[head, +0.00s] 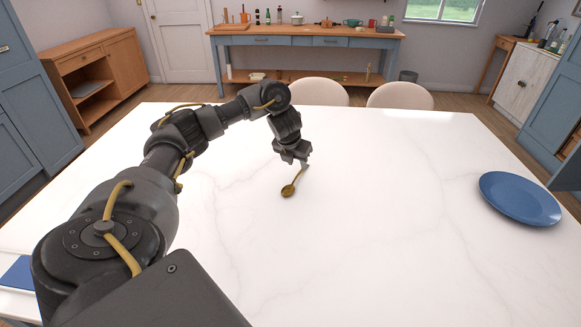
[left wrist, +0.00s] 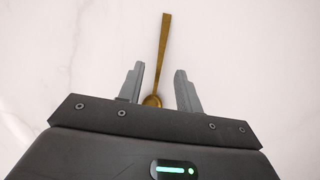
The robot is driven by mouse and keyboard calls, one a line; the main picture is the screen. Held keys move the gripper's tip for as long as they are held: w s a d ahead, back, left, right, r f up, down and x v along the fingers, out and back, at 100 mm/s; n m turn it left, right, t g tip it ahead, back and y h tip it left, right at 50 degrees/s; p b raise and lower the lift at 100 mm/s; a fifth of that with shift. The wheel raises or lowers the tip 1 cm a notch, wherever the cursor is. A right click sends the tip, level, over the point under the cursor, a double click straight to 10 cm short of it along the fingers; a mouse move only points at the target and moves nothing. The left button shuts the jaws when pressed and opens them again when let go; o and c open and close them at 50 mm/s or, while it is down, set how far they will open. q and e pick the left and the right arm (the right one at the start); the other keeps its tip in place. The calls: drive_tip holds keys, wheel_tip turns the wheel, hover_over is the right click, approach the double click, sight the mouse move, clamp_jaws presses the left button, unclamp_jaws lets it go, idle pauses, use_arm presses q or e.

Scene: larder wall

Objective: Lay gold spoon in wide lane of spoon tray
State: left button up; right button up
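The gold spoon (head: 288,190) lies on the white marble table, its bowl toward me and its handle pointing away to the right. My left gripper (head: 299,162) is over the table near the handle end in the head view. In the left wrist view the gripper (left wrist: 158,70) is open, and the spoon (left wrist: 163,45) shows between and beyond its fingers, with its bowl low between them. The fingers show a gap on both sides of the spoon. I see no spoon tray with lanes. My right gripper is not in view.
A blue plate (head: 520,198) lies on the table at the right. A flat blue item (head: 18,272), partly hidden by my arm, is at the left edge. Two pale chairs (head: 400,96) stand at the far edge. The middle and front of the table are clear.

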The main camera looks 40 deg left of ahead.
sight(300, 172)
use_arm(q)
drive_tip(key=shift+p+x, duration=0.6)
drive_tip(key=shift+x, duration=2.05)
clamp_jaws()
